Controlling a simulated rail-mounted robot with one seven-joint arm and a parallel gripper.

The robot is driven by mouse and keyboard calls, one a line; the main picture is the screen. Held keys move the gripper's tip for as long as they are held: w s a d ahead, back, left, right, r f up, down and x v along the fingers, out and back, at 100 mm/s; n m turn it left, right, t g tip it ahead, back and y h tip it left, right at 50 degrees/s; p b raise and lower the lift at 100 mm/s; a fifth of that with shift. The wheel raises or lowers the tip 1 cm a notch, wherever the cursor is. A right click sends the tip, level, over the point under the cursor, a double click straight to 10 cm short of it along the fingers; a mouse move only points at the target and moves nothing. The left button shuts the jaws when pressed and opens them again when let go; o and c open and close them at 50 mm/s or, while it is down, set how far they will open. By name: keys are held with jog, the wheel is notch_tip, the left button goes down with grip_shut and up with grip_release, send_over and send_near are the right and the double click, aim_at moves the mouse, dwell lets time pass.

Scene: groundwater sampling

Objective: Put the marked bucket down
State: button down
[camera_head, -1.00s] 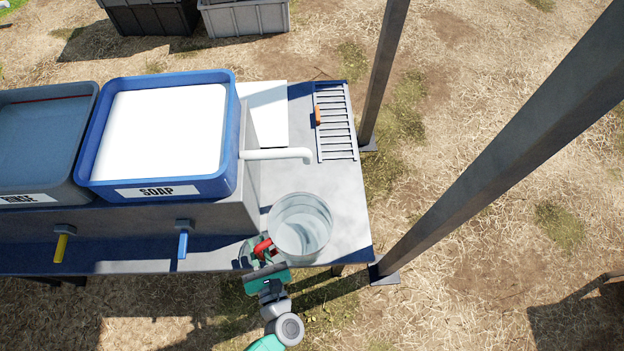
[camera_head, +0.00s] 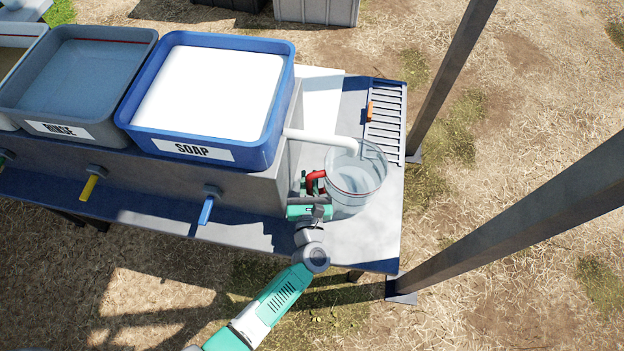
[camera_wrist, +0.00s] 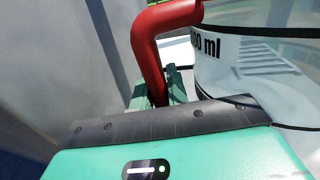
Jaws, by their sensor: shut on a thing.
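The marked bucket (camera_head: 352,187) is a clear, round vessel with a red handle (camera_head: 315,182). In the wrist view its wall (camera_wrist: 245,75) shows black lettering ending in "ml", and the red handle (camera_wrist: 160,45) rises in front of it. My gripper (camera_head: 306,184) is shut on the red handle at the bucket's left side. The fingertips (camera_wrist: 160,88) are partly hidden behind the handle and my gripper body. The bucket is upright over the right end of the grey table (camera_head: 365,240), near the white spout (camera_head: 325,139). I cannot tell whether its base touches the table.
The blue SOAP basin (camera_head: 210,100) and grey RINSE basin (camera_head: 80,85) stand to the left. A slotted rack (camera_head: 386,125) with an orange item (camera_head: 369,111) lies behind the bucket. Metal posts (camera_head: 450,80) stand right of the table. Bare tabletop lies in front of the bucket.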

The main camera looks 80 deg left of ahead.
jog(key=shift+w+a+f+b, duration=0.15)
jog(key=shift+a+f+b, duration=0.05)
jog(key=shift+f+b, duration=0.4)
jog(key=shift+w+a+f+b, duration=0.15)
jog(key=shift+f+b, duration=0.2)
jog(key=shift+f, duration=0.35)
jog(key=shift+w+a+f+b, duration=0.1)
jog(key=shift+a+f+b, duration=0.1)
jog(key=shift+f+b, duration=0.4)
jog(key=c, duration=1.4)
grip_release()
jog(key=shift+f, duration=0.1)
jog(key=shift+o, duration=0.2)
jog(key=shift+r+p, duration=0.3)
jog(key=shift+p, duration=0.15)
jog(key=d+p, duration=0.1)
jog(key=d, duration=0.3)
jog(key=s+d+p, duration=0.1)
jog(key=d, duration=0.3)
jog(key=s+d+p, duration=0.1)
jog(key=d, duration=0.3)
jog(key=shift+f, duration=0.15)
jog(key=shift+a, duration=0.1)
